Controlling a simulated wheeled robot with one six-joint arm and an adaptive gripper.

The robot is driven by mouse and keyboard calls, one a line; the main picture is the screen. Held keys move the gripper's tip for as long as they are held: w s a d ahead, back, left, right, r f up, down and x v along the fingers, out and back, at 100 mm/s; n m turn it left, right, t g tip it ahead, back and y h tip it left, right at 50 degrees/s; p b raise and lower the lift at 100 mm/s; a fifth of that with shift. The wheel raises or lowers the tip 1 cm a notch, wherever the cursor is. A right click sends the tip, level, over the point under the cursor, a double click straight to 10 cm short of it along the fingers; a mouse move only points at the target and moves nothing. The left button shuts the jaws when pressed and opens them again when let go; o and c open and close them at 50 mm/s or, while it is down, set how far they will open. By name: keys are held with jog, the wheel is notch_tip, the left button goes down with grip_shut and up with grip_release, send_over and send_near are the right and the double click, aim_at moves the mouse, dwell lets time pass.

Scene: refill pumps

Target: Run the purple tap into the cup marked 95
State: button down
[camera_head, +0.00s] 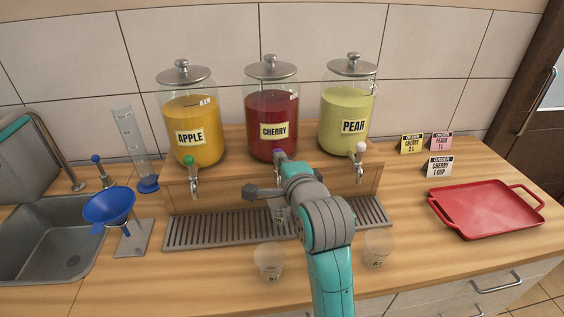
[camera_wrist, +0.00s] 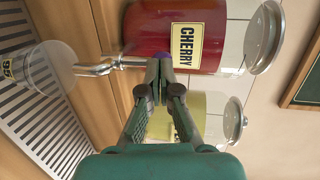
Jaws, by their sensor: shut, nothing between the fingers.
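The purple tap (camera_head: 278,153) is on the cherry jar (camera_head: 271,120), the middle one. In the wrist view its purple knob (camera_wrist: 159,48) shows just behind the fingertips, and its metal spout (camera_wrist: 98,68) points toward a clear cup (camera_wrist: 45,68). That cup's label looks like 95, partly cut off by the frame edge. In the head view this cup (camera_head: 279,214) stands on the drip tray, partly hidden by my arm. My gripper (camera_wrist: 160,64) is shut and empty, its fingertips at the knob; I cannot tell if they touch it. No stream is visible.
Apple (camera_head: 192,125) and pear (camera_head: 346,120) jars flank the cherry jar. Two clear cups stand in front of the drip tray (camera_head: 200,231): one left (camera_head: 269,262), one right (camera_head: 378,248). A blue funnel (camera_head: 109,206) is left; a red tray (camera_head: 485,208) and order cards (camera_head: 438,167) are right.

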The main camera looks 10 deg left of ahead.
jog(key=shift+w+r+g, duration=0.2)
jog(key=shift+g, duration=0.2)
jog(key=shift+w+a+r+g+h, duration=0.15)
jog(key=shift+w+g+h, duration=0.2)
jog(key=shift+g, duration=0.25)
jog(key=shift+w+a+r, duration=0.15)
jog(key=shift+w+r, duration=0.05)
jog(key=shift+w, duration=0.4)
jog(key=shift+r, duration=0.1)
dwell(5.3)
jog(key=shift+r, duration=0.7)
